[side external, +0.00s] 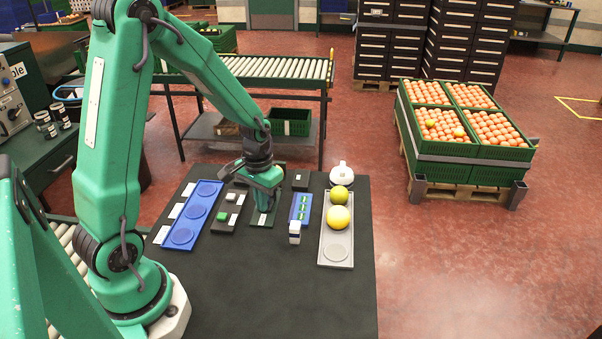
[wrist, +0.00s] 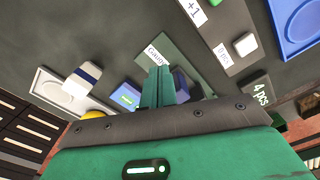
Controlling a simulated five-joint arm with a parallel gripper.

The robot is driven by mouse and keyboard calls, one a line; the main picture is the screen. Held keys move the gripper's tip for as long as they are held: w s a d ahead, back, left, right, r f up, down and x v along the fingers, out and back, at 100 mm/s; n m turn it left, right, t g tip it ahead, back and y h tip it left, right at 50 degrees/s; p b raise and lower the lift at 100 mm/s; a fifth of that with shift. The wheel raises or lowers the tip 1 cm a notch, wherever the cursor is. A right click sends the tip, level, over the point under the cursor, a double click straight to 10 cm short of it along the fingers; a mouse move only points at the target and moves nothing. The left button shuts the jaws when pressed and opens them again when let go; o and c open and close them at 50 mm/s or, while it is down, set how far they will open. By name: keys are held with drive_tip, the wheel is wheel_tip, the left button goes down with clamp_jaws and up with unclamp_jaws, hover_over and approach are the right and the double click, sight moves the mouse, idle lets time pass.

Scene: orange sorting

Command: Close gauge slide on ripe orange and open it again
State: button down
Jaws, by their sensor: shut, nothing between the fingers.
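The gauge is a dark green plate (side external: 262,219) on the black table, and its "Gauge" label (wrist: 155,55) shows in the wrist view. My gripper (side external: 265,206) is low over the gauge, with its fingers (wrist: 158,75) shut and nothing held. I cannot tell whether the fingers touch the gauge. A dark blue part (wrist: 181,87) shows beside the fingers; I cannot tell if it is the slide. A yellow-orange fruit (side external: 339,218) and a smaller yellow-green fruit (side external: 340,194) sit on a grey tray. Whether any fruit is in the gauge is hidden by my gripper.
A blue tray (side external: 182,236) with round recesses lies left of the gauge. A dark panel with a green button (side external: 222,216) stands between. A blue pad with green marks (side external: 301,207) and a small white block with a blue band (side external: 295,232) lie right. The table's front (side external: 290,295) is clear.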

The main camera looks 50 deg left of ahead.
drive_tip(key=shift+w+a, duration=2.35)
drive_tip(key=shift+w, duration=0.05)
idle(4.3)
drive_tip(key=shift+s+d, duration=0.1)
drive_tip(key=shift+d, duration=0.05)
drive_tip(key=shift+s+d, duration=0.55)
drive_tip(key=shift+s, duration=0.1)
drive_tip(key=shift+r, duration=0.2)
